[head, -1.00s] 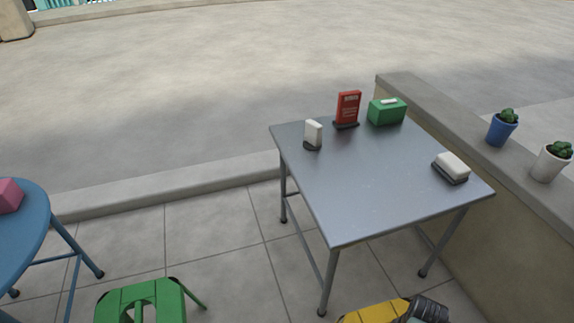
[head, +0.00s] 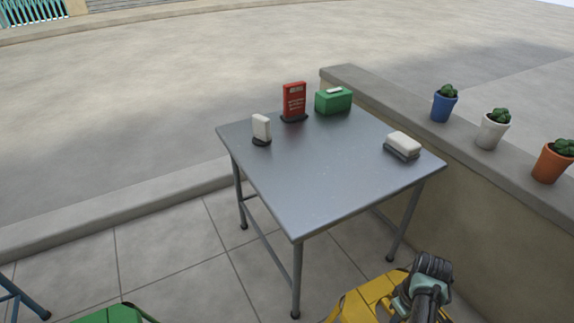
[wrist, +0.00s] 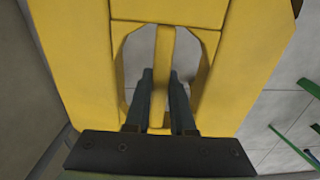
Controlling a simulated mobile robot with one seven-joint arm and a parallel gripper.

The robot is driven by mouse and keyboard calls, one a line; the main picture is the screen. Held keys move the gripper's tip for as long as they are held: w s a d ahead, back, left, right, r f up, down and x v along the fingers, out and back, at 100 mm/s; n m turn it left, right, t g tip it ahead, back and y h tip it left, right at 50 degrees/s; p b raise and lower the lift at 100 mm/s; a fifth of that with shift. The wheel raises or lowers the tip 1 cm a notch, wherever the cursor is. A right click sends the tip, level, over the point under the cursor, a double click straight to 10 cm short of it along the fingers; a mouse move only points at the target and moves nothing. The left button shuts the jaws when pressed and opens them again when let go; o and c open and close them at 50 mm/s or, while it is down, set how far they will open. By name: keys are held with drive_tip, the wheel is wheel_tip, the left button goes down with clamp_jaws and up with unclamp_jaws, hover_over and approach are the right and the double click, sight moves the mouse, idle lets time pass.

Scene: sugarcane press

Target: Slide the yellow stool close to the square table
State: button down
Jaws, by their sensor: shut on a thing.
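The yellow stool (head: 367,300) is at the bottom of the head view, just in front of the near right side of the square table, with a gap of floor between them. The square grey metal table (head: 310,190) stands at the centre. My gripper (wrist: 160,85) reaches over the stool seat (wrist: 80,60) in the wrist view. Its two dark fingers are shut on the yellow bar between two slots in the seat. In the head view my arm's end covers the stool's right part, and the stool's legs are out of sight.
A low wall with potted cacti (head: 492,130) runs along the right. A green stool (head: 110,314) is at the bottom left, beside a blue leg (head: 22,297). The table holds a red menu box (head: 294,100), a green box (head: 333,101) and white napkins (head: 404,143). Tiled floor is clear left of the table.

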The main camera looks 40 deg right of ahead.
drive_tip(key=shift+s+d, duration=0.1)
drive_tip(key=shift+d, duration=0.25)
drive_tip(key=d+b, duration=0.1)
drive_tip(key=b, duration=0.1)
drive_tip(key=s+d+b, duration=0.1)
drive_tip(key=d, duration=0.1)
drive_tip(key=d+b, duration=0.2)
drive_tip(key=shift+s+d+f+b, duration=0.1)
drive_tip(key=shift+s+b, duration=0.15)
drive_tip(key=shift+b, duration=0.1)
drive_tip(key=shift+s+d, duration=0.15)
drive_tip(key=shift+d, duration=0.15)
drive_tip(key=c, duration=0.8)
unclamp_jaws()
drive_tip(key=shift+a, duration=0.1)
